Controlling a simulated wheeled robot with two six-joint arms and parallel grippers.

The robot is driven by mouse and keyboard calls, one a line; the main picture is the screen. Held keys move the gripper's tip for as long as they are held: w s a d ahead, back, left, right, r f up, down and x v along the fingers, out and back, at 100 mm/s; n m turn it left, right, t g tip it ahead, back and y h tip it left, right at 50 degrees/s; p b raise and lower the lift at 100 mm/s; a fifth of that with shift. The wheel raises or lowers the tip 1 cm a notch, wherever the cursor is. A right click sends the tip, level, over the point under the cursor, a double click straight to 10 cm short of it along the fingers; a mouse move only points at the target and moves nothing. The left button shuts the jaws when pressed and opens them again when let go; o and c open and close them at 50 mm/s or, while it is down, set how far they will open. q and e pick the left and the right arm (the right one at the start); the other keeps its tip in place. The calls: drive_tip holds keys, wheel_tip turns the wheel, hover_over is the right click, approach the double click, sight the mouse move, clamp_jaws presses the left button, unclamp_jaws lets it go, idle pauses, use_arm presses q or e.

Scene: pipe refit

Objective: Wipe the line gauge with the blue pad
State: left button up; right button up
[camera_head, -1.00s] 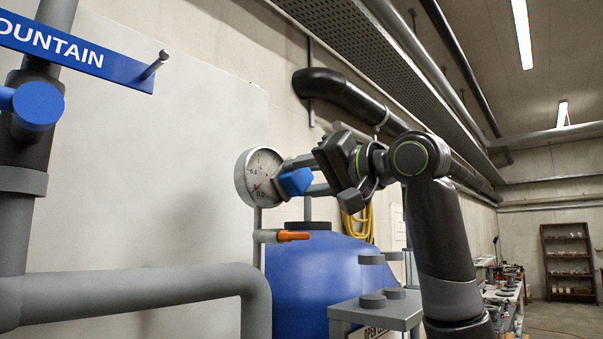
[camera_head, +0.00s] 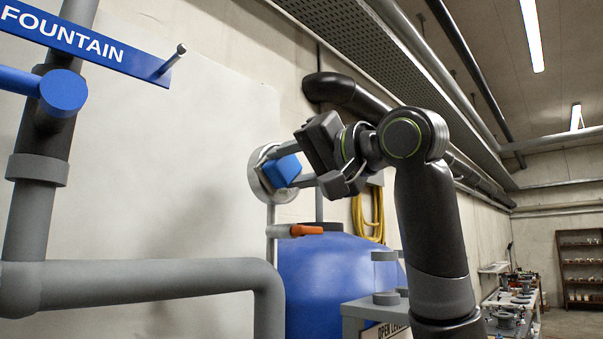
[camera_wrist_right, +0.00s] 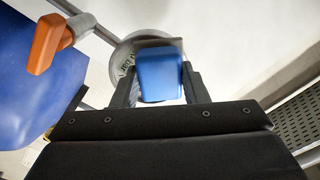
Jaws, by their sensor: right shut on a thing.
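The line gauge (camera_head: 256,184) is a round, grey-rimmed dial on a thin vertical pipe left of centre in the head view. My right gripper (camera_head: 290,172) is shut on the blue pad (camera_head: 283,170) and holds it in front of the gauge face, covering most of the dial. In the right wrist view the pad (camera_wrist_right: 160,76) sits between the two fingers, with the gauge's rim and some dial marks (camera_wrist_right: 125,64) showing behind it. I cannot tell for sure whether the pad touches the face. My left gripper is not in view.
An orange-handled valve (camera_head: 303,230) sits just below the gauge, above a blue tank (camera_head: 335,270). A thick grey pipe (camera_head: 140,285) runs at lower left. A blue FOUNTAIN sign (camera_head: 90,45) is at upper left. A yellow hose (camera_head: 368,215) hangs behind my right arm.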

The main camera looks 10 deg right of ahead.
drive_tip(key=shift+s+a, duration=0.4)
drive_tip(key=shift+a, duration=0.3)
drive_tip(key=shift+r, duration=0.1)
drive_tip(key=shift+w+d, duration=0.6)
drive_tip(key=shift+d, duration=0.3)
drive_tip(key=shift+w+d, duration=0.55)
drive_tip(key=shift+d, duration=0.3)
drive_tip(key=shift+s+a+b, duration=0.4)
drive_tip(key=shift+s+a, duration=0.3)
drive_tip(key=shift+a, duration=0.35)
drive_tip(key=shift+s+a, duration=0.5)
drive_tip(key=shift+a, duration=0.25)
drive_tip(key=shift+d, duration=0.15)
